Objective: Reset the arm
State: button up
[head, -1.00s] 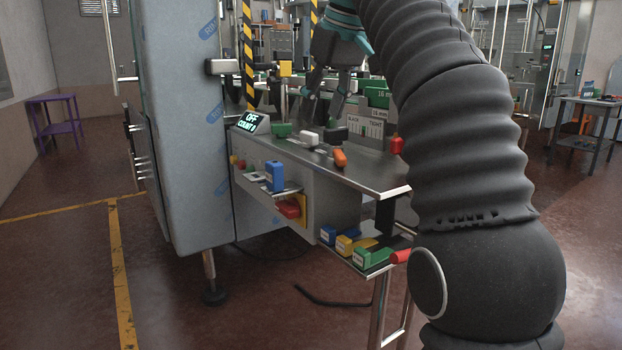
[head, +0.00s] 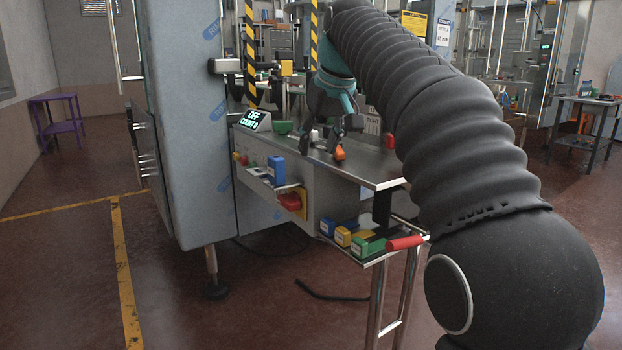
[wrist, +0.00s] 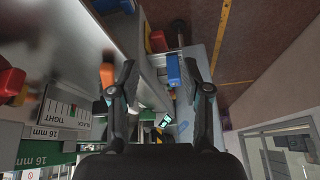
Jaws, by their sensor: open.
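My gripper (head: 322,148) is open and hangs low over the metal worktop (head: 375,178) of the wrapped machine, at the end of my dark ribbed arm. In the wrist view my gripper (wrist: 158,72) shows both fingers spread wide, with nothing held between them. An orange piece (head: 340,153) is close by one finger. In the wrist view the orange piece (wrist: 107,76) is just outside the left finger; whether they touch I cannot tell. A white piece on the worktop is partly hidden by the fingers.
A lit display (head: 251,121) reading OFF stands on the worktop's left. A blue block (head: 276,170) and a red knob (head: 290,201) are on the front. A low shelf holds blue, yellow and green blocks (head: 368,246) and a red handle (head: 405,243). Open floor lies left.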

jog(key=s+d+f+m, duration=0.1)
jog(key=s+d+f, duration=0.3)
jog(key=s+f, duration=0.5)
jog(key=s+d+f+m+h, duration=0.1)
jog(key=s+d+f+m, duration=0.1)
jog(key=s+d+f, duration=0.3)
jog(key=s+d+f+m+t+h, duration=0.1)
jog(key=s+d+f, duration=0.4)
jog(key=s+f, duration=0.9)
jog(key=shift+s+m, duration=0.3)
jog(key=shift+s, duration=1.15)
jog(key=shift+d, duration=0.1)
